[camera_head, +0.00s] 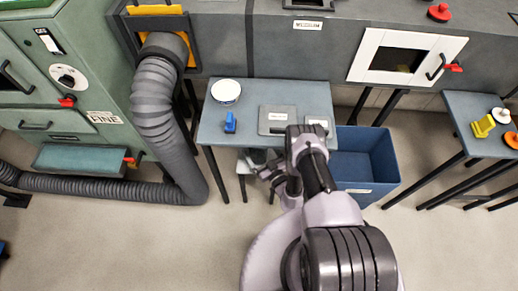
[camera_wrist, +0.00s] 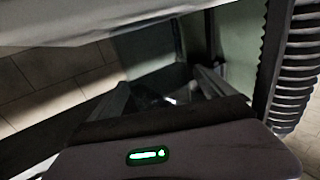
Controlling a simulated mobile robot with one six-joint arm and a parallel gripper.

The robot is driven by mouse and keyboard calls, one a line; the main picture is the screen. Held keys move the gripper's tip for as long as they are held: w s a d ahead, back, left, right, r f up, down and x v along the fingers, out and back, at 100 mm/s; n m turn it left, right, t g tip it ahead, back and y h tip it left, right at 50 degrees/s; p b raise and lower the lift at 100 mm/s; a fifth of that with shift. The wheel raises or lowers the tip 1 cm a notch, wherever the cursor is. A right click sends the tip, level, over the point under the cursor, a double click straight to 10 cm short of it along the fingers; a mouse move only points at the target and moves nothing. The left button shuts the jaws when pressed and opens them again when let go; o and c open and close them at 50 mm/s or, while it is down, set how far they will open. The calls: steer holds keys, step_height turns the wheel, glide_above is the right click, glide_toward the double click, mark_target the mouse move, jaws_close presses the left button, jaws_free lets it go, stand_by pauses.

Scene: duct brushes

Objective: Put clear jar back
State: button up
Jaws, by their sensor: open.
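I cannot make out a clear jar for certain in either view. My gripper (camera_head: 262,170) is low at the front edge of the small grey table (camera_head: 285,95), partly hidden by my own arm. In the wrist view its two fingers (camera_wrist: 165,95) stand apart. Between them is a dark, glossy patch with a small bright glint; I cannot tell whether it is a jar or the background. A small pale stool or shelf (camera_head: 243,166) shows just under the table beside the gripper.
On the table are a white dish (camera_head: 226,91), a blue item (camera_head: 230,122) and a grey plate (camera_head: 277,119). A blue bin (camera_head: 363,160) stands right of my arm. A thick grey hose (camera_head: 158,105) runs at left. Another table (camera_head: 478,110) stands at right. The front floor is clear.

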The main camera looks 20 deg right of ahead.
steer(key=shift+r, duration=0.1)
steer(key=shift+s+d+r+p, duration=0.1)
steer(key=shift+s+p, duration=0.15)
steer(key=shift+p, duration=0.05)
steer(key=v, duration=1.1)
steer(key=shift+s, duration=0.25)
